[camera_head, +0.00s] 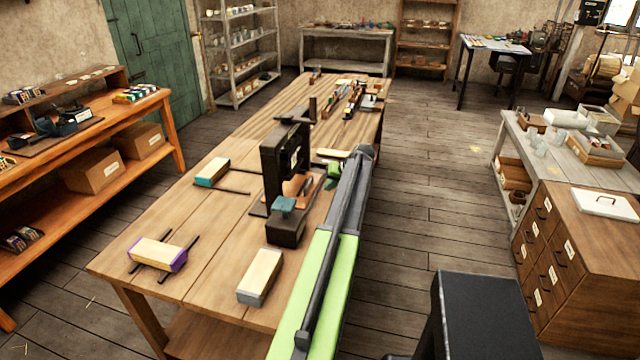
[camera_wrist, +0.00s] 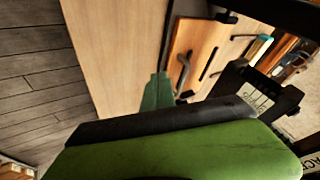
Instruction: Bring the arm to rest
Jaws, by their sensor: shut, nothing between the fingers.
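My arm, light green with dark grey links, reaches from the bottom of the head view along the right edge of the workbench (camera_head: 215,245). My gripper (camera_head: 329,178) is beside the right side of the black press (camera_head: 272,165), partly hidden by my arm. In the wrist view my gripper's green fingers (camera_wrist: 157,92) are together with nothing between them, over the bench top (camera_wrist: 115,50). The press frame shows at the right of the wrist view (camera_wrist: 285,97). I cannot tell the exact gap between fingers and press.
On the bench lie wooden blocks with teal (camera_head: 212,172), purple (camera_head: 158,254) and grey (camera_head: 259,277) ends. A dark block with a teal top (camera_head: 286,226) stands before the press. A drawer cabinet (camera_head: 580,235) stands right. The floor (camera_head: 420,200) between is clear.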

